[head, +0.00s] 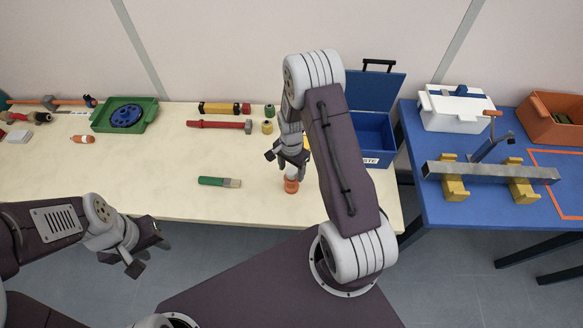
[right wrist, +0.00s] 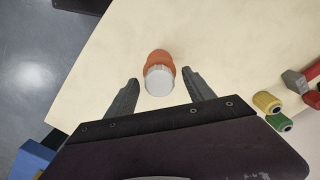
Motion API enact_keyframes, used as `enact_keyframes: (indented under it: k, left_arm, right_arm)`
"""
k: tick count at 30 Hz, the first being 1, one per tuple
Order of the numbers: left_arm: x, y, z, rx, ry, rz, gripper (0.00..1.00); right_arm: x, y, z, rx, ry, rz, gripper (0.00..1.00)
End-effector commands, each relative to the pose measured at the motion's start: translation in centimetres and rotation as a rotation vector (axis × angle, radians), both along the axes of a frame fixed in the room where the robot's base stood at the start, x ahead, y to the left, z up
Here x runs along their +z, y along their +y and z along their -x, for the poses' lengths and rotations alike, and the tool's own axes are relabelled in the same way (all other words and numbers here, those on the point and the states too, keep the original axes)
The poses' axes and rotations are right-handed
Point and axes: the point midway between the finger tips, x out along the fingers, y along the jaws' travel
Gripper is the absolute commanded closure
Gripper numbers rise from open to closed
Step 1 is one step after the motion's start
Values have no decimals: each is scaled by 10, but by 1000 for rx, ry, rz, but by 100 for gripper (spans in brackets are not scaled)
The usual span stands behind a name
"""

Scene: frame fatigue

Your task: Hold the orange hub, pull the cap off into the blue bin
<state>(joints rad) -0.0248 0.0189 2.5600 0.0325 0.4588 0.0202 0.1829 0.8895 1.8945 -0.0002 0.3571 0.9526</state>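The orange hub (head: 291,186) stands near the front edge of the light table in the head view, with a pale cap (head: 292,174) on its top. In the right wrist view the orange hub (right wrist: 160,58) lies beyond the white-grey cap (right wrist: 159,80). My right gripper (head: 288,161) is above and close to the cap; its open fingers (right wrist: 159,87) show on either side of the cap, apart from it. My left gripper (head: 146,250) is in front of the table's edge, far from the hub, its fingers apart and empty. The blue bin (head: 375,133) stands open behind my right arm, partly hidden.
A green-handled brush (head: 218,182) lies left of the hub. A red tool (head: 220,125), a yellow-and-red tool (head: 224,108) and small green and yellow cylinders (head: 268,127) lie farther back. A green tray (head: 125,115) is at the back left. A blue table (head: 432,212) stands right.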

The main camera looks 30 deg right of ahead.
Motion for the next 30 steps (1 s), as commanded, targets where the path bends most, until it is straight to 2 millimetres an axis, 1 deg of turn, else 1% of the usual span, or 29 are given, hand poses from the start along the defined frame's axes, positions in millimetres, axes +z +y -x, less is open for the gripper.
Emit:
enact_keyframes:
  k: [1, 6, 7, 8, 9, 10, 18, 20, 23, 27, 30]
  left_arm:
    - [0, 0, 0, 0, 0, 0, 64]
    - [0, 0, 0, 0, 0, 0, 64]
    - [0, 0, 0, 0, 0, 0, 64]
    - [0, 0, 0, 0, 0, 0, 64]
    - [0, 0, 0, 0, 0, 0, 64]
    - [0, 0, 0, 0, 0, 0, 64]
    - [0, 0, 0, 0, 0, 0, 64]
    - [0, 0, 0, 0, 0, 0, 64]
    - [-2, 0, 0, 0, 0, 0, 64]
    - [-4, 0, 0, 0, 0, 0, 64]
    - [-5, 0, 0, 0, 0, 0, 64]
  right_arm:
    - [0, 0, 0, 0, 0, 0, 54]
    - [0, 0, 0, 0, 0, 0, 100]
    - [0, 0, 0, 0, 0, 0, 60]
    - [0, 0, 0, 0, 0, 0, 52]
    - [0, 0, 0, 0, 0, 0, 41]
    - [0, 0, 0, 0, 0, 0, 38]
    - [1, 0, 0, 0, 0, 0, 38]
    - [3, 0, 0, 0, -1, 0, 38]
    - [19, 0, -1, 0, -4, 1, 38]
    - [52, 0, -2, 0, -6, 2, 38]
    - [71, 0, -1, 0, -5, 1, 38]
